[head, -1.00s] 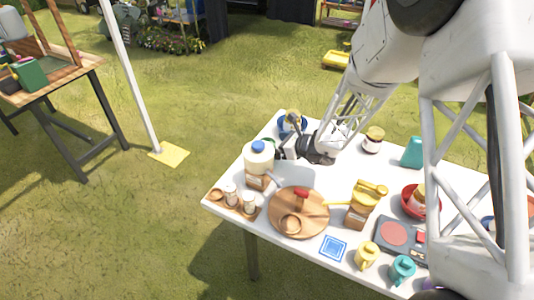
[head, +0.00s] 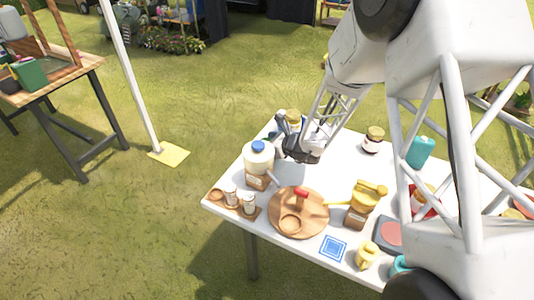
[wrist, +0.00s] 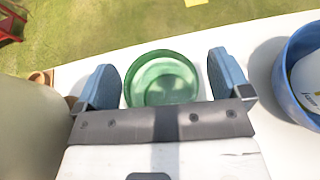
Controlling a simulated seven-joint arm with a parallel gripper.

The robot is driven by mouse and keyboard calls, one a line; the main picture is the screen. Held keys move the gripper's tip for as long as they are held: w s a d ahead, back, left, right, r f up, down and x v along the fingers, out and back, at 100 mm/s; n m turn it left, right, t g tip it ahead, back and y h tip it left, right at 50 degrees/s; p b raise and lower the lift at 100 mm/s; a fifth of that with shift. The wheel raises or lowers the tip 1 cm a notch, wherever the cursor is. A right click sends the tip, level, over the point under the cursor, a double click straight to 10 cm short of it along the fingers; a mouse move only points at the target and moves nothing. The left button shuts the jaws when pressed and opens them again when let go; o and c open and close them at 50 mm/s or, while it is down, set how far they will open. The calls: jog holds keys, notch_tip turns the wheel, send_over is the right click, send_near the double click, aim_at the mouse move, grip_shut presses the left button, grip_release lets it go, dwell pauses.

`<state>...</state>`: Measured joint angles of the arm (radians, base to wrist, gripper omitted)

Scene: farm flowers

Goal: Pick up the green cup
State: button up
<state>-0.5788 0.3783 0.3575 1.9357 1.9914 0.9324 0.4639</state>
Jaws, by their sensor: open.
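The green cup (wrist: 162,78) shows in the wrist view as a round green rim seen from above, standing on the white table. My gripper (wrist: 161,68) is open, with one blue-grey finger on the left of the cup and the other on the right. Gaps show between the cup and both fingers, and the gripper bar covers the cup's near edge. In the head view my gripper (head: 290,147) points down behind the white jug, and I cannot make out the cup there.
A blue bowl (wrist: 286,82) stands close to the right finger in the wrist view. The jug with a blue lid (head: 258,160) stands close by in the head view. A round wooden board (head: 312,222), yellow grinder (head: 362,197) and lidded jar (head: 373,140) are further right.

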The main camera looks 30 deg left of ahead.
jog(key=shift+c, duration=0.4)
jog(key=c, duration=0.9)
jog(key=shift+r, duration=0.15)
jog(key=shift+c, duration=0.2)
notch_tip(320, 180, up, 10)
dwell(1.2)
